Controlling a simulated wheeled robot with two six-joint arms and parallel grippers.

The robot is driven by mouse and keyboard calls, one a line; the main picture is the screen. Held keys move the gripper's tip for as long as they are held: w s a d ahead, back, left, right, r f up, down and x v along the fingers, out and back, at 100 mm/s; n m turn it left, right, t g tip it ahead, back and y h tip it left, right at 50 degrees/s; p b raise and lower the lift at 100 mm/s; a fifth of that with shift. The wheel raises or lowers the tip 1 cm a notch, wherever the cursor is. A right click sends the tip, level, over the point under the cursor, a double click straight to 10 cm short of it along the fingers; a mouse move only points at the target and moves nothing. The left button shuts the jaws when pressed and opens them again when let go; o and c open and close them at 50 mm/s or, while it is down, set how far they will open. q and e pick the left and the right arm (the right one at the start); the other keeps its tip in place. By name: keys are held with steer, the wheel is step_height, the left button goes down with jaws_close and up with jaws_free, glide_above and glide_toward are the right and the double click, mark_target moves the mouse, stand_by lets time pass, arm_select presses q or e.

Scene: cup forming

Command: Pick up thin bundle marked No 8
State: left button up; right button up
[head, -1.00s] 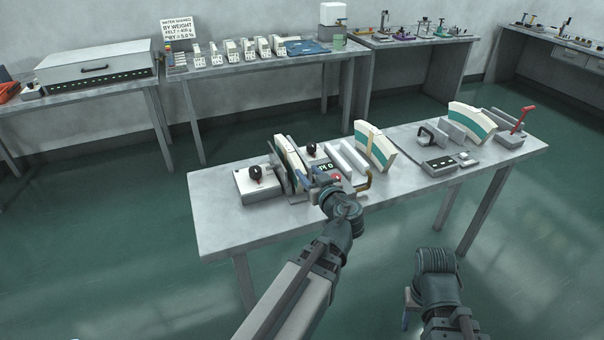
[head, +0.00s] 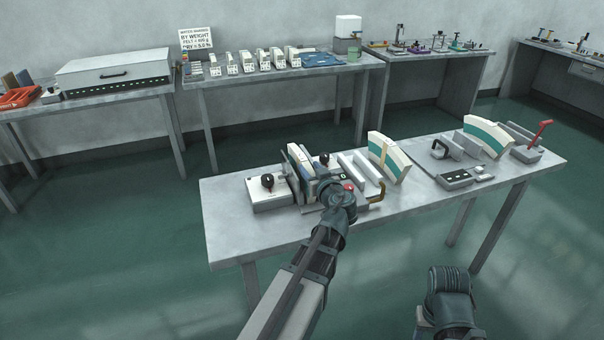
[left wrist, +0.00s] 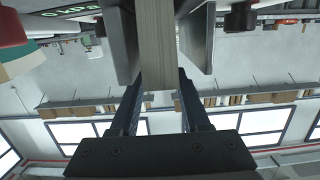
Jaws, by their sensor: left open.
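My left gripper (head: 322,186) is at the press on the near table, seen from behind in the head view. In the left wrist view its two dark fingers (left wrist: 159,78) are apart, one on each side of a thin grey-beige slab (left wrist: 158,40). I see no firm contact. A pale bundle with a teal band (head: 299,160) stands upright in the press, partly hidden by my gripper. I cannot read a No 8 mark on it. My right arm shows at the lower right, but its fingers do not.
Two more white-and-teal bundles stand on the near table, one in the middle (head: 389,158) and one farther right (head: 488,137). A white box with a black knob (head: 268,190) is left of the press. Small labelled blocks (head: 249,63) line a back table.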

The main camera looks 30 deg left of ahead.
mark_target(305, 162)
arm_select(q)
steer(key=x, duration=0.5)
steer(key=shift+a+r, duration=0.25)
jaws_close()
stand_by(1.2)
